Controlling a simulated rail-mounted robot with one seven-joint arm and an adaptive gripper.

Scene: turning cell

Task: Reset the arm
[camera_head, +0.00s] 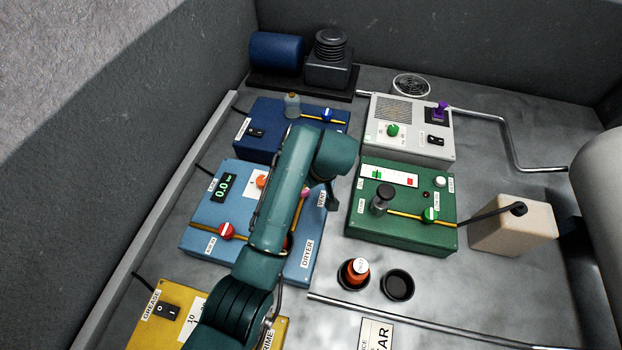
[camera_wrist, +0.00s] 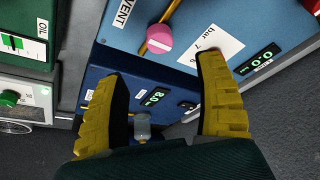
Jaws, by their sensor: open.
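My gripper (camera_wrist: 165,70) is open and empty, with its two yellow-padded fingers wide apart. It hangs over the light blue dryer box (camera_wrist: 125,40) and the dark blue box (camera_wrist: 100,77) in the wrist view. The pink vent knob (camera_wrist: 159,37) lies just beyond the fingertips, with no contact visible. My teal arm (camera_head: 285,195) reaches up from the bottom across the dryer box (camera_head: 200,180) in the head view. It hides part of that box, and the fingers are not clear there.
The dark blue box (camera_head: 268,112) bears a small bottle (camera_head: 292,105). A grey box (camera_head: 410,150) and green box (camera_head: 400,235) stand right. A yellow grease box (camera_head: 150,325) is front left. Pipes cross the bench.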

